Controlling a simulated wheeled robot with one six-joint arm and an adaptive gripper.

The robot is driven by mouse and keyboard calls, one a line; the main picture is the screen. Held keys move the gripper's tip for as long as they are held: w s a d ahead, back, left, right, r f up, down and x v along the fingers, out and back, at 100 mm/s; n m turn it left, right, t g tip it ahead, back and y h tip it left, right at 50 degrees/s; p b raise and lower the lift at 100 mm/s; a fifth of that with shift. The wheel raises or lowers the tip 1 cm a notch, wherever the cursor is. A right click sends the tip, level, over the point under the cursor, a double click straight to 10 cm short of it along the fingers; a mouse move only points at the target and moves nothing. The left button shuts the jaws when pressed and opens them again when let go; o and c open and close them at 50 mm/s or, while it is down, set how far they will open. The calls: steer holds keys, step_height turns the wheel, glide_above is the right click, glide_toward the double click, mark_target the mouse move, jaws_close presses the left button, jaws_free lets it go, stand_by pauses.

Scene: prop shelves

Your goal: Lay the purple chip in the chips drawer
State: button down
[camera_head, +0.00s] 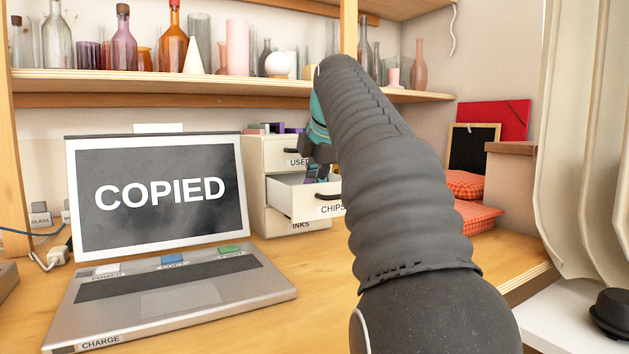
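The chips drawer (292,197) is the pulled-out middle drawer of a small white cabinet, and its label reads CHIPS. My gripper (316,174) is over the drawer's opening, pointing down, with its fingertips close to or inside the drawer. A small purple patch shows at the fingers; it is too small to tell whether it is the purple chip or whether it is held. My arm covers the drawer's right part and much of the gripper. I cannot tell whether the fingers are open or shut.
Small coloured blocks (272,128) lie on the cabinet top (262,137). The USED drawer is above and the INKS drawer below. An open laptop (150,200) reading COPIED stands left. Bottles line the shelf (150,75) above. Red patterned cushions (464,184) lie right.

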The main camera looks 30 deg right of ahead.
steer(key=c, duration=1)
jaws_free()
steer(key=shift+c, duration=0.2)
steer(key=v, duration=1.2)
